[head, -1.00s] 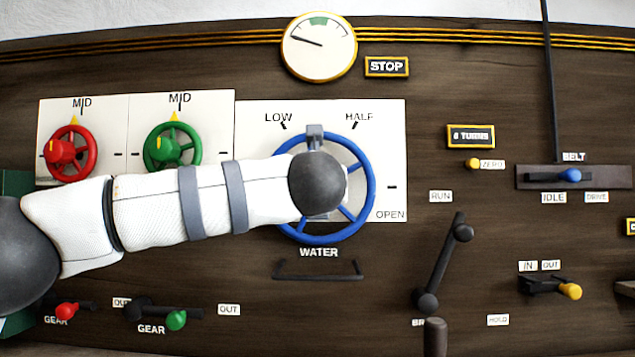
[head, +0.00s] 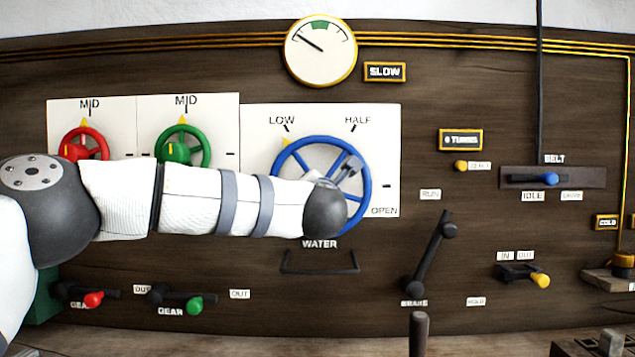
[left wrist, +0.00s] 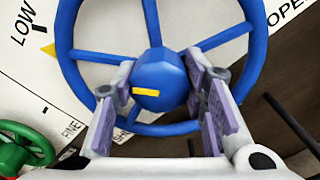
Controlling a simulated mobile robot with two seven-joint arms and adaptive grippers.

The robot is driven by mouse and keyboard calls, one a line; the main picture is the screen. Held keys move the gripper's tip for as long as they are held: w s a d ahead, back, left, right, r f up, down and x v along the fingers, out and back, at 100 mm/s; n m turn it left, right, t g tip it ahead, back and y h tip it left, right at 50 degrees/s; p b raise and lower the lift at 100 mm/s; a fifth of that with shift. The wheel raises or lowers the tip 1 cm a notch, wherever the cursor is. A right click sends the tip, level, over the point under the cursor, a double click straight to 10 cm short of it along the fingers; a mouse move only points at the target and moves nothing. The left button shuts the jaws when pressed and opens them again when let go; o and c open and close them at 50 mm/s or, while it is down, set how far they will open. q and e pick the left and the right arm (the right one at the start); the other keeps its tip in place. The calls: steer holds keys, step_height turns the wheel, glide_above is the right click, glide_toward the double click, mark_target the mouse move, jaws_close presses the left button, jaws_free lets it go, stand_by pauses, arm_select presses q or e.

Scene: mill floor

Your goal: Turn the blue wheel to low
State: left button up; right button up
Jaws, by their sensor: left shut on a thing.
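The blue wheel (head: 277,170) sits on a white plate above the WATER label in the head view. Its yellow pointer (head: 281,143) is at the upper left, by the LOW tick; it also shows near LOW in the left wrist view (left wrist: 48,48). My left gripper (left wrist: 155,95) is shut on the wheel's blue hub (left wrist: 160,68), one finger on each side, as the left wrist view shows. In the head view my left arm covers the hub and lower left rim, and one grey finger shows at the upper right. My right gripper is not in view.
A red wheel (head: 97,138) and a green wheel (head: 203,145) stand left, partly behind my arm. A handle bar (head: 320,270) lies below the blue wheel. The black brake lever (head: 432,250) is to the right. The gauge (head: 320,50) is above, beside a SLOW sign (head: 385,72).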

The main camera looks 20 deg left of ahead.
arm_select(q)
steer(key=shift+r+m, duration=0.25)
steer(key=shift+m, duration=0.35)
steer(key=shift+f, duration=0.1)
steer(key=o, duration=1.2)
steer(key=shift+f, duration=0.1)
steer(key=shift+c, duration=0.2)
steer(key=v, duration=1.2)
steer(key=shift+a, duration=0.1)
